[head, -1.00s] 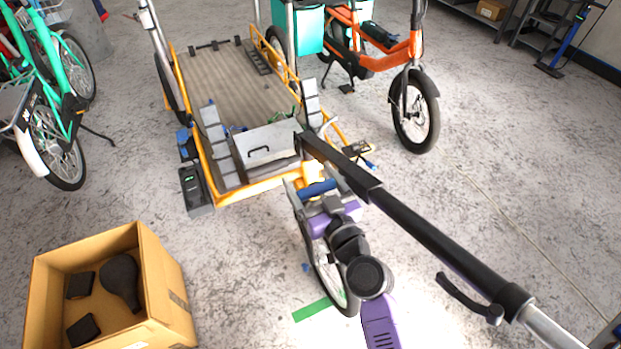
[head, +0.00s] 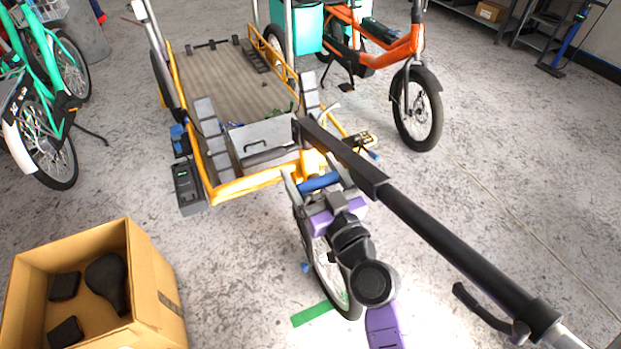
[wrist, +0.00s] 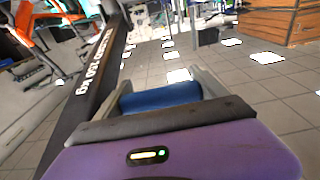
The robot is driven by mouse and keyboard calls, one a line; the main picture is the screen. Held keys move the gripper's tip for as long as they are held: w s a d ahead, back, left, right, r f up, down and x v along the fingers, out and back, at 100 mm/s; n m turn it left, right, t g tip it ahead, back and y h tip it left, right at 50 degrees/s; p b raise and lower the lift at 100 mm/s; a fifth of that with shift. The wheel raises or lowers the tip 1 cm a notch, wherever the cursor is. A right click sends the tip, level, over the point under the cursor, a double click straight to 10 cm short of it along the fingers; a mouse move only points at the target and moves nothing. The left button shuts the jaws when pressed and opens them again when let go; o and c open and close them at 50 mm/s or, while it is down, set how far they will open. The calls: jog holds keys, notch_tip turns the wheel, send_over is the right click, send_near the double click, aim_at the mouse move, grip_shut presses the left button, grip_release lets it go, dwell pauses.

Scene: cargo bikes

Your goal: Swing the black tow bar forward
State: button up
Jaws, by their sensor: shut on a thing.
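The black tow bar (head: 450,243) runs slantwise from the front of the yellow-framed cargo trailer (head: 252,187) down to the lower right, where a hand lever shows below it. In the wrist view the tow bar (wrist: 92,80) stands to the left of my gripper, with white lettering on it. My gripper (head: 320,182), beyond my purple wrist, is shut on a blue grip. The wrist view shows this blue grip (wrist: 160,97) between the two grey fingers. How the blue grip joins the tow bar is hidden. A spoked wheel (head: 335,270) shows partly behind my arm.
An open cardboard box (head: 150,290) with black parts stands at the lower left. Green bikes (head: 45,130) are at the left. An orange bike (head: 405,70) stands behind, to the right. The concrete floor at the right is mostly clear.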

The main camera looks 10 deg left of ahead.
jog(key=shift+t+y, duration=0.4)
jog(key=shift+t, duration=0.2)
jog(key=shift+s+d+f+b, duration=0.15)
jog(key=shift+f+b, duration=0.6)
jog(key=shift+b, duration=1.35)
jog(key=shift+s+d+f+b, duration=0.1)
jog(key=shift+f+b, duration=0.65)
jog(key=shift+b, duration=1.3)
jog(key=shift+s+d+f+b, duration=0.15)
jog(key=shift+f+b, duration=0.6)
jog(key=shift+b, duration=1.35)
jog(key=shift+a+f, duration=0.1)
jog(key=o, duration=1.8)
jog(key=shift+r, duration=0.2)
jog(key=shift+s, duration=0.15)
jog(key=b+v, duration=0.2)
jog(key=v, duration=0.5)
jog(key=shift+s+d+f, duration=0.2)
jog(key=shift+s+d, duration=0.05)
